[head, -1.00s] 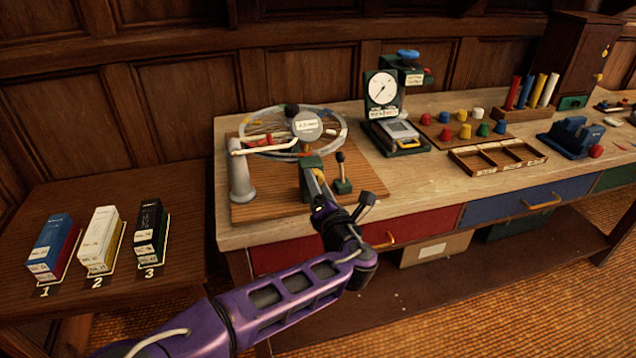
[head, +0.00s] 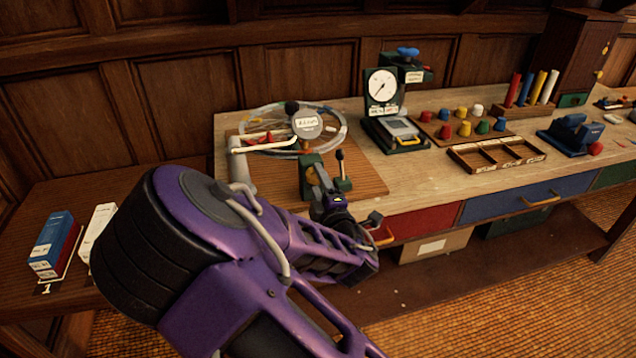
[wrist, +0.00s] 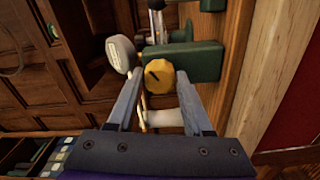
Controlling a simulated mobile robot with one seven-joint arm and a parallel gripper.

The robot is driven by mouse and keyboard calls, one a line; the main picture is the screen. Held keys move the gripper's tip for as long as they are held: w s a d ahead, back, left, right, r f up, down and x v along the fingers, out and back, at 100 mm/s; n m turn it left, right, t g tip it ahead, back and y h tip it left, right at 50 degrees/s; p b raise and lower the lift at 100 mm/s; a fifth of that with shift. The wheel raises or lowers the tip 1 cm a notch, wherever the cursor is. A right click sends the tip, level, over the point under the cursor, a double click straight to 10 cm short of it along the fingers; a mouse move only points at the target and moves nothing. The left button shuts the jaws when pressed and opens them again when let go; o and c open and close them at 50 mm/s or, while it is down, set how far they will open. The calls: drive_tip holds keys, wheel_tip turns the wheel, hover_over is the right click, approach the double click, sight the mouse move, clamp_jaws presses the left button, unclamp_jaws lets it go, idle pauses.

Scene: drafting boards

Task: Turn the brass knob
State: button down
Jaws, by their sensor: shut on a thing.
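The brass knob (wrist: 160,78) shows in the wrist view as a round yellow knob with a dark pointer mark. It is on the green block (wrist: 195,62), which also shows in the head view (head: 307,168) at the front of a wooden board. My gripper (wrist: 158,80) has a finger on each side of the knob and is shut on it. In the head view my gripper (head: 320,180) is at the front of the green block, and the knob is hidden there.
A round labelled disc (head: 306,123) stands just above the block, and a small black-tipped lever (head: 340,165) stands right beside it. A dial stand (head: 381,88) is farther right. A blue box (head: 52,242) is on the left table.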

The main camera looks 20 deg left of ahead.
drive_tip(key=m+b, duration=0.2)
drive_tip(key=m, duration=0.2)
drive_tip(key=shift+w+m+b, duration=0.1)
drive_tip(key=shift+m+b, duration=0.25)
drive_tip(key=shift+m, duration=0.05)
drive_tip(key=m+b, duration=0.3)
drive_tip(key=shift+m, duration=0.3)
drive_tip(key=m+b, duration=0.1)
drive_tip(key=m, duration=0.2)
drive_tip(key=shift+m, duration=2)
drive_tip(key=shift+c, duration=1.5)
unclamp_jaws()
